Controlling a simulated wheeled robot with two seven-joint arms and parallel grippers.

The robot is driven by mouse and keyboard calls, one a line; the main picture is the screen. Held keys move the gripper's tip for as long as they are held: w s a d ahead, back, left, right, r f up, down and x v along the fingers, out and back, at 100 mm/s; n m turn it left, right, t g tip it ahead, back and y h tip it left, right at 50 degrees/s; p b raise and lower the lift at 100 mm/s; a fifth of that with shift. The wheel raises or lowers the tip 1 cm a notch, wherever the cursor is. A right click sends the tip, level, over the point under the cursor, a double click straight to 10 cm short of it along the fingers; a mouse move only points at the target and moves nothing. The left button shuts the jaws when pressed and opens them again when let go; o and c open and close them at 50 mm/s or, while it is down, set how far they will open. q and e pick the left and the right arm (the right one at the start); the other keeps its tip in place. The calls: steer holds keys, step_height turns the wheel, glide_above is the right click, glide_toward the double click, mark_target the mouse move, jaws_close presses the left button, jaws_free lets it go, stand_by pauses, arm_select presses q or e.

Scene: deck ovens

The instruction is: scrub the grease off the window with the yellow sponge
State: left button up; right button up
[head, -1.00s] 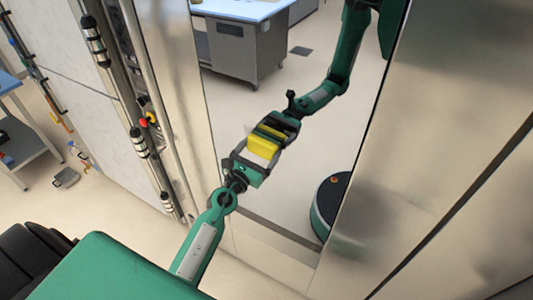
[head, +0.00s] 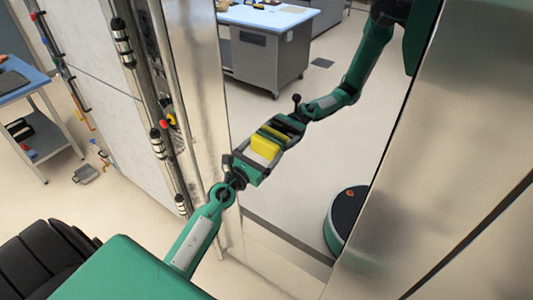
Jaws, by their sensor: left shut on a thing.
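The window (head: 300,185) is a tall, mirror-like pane between steel panels. It reflects my arm, my round base and the room. My left gripper (head: 256,158) reaches up from the lower left and is shut on the yellow sponge (head: 265,147). The sponge is at the pane, close to its own reflection; whether it touches the glass I cannot tell. The arm running to the upper right is the reflection of mine. I cannot make out grease on the pane. My right gripper is not in view.
A steel panel with rails and dark-banded handles (head: 122,42) stands left of the pane. A broad steel panel (head: 440,170) fills the right. A blue-topped table (head: 20,80) stands at far left, with open floor in front. A grey cabinet (head: 265,55) shows reflected.

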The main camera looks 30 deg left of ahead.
arm_select(q)
steer(key=shift+w+a, duration=0.1)
steer(key=shift+a, duration=1.15)
steer(key=shift+d, duration=0.1)
steer(key=s+b, duration=0.1)
steer(key=s, duration=0.5)
steer(key=shift+a, duration=0.25)
steer(key=shift+s+a+b, duration=0.1)
steer(key=shift+s+b, duration=0.25)
steer(key=shift+s, duration=1.2)
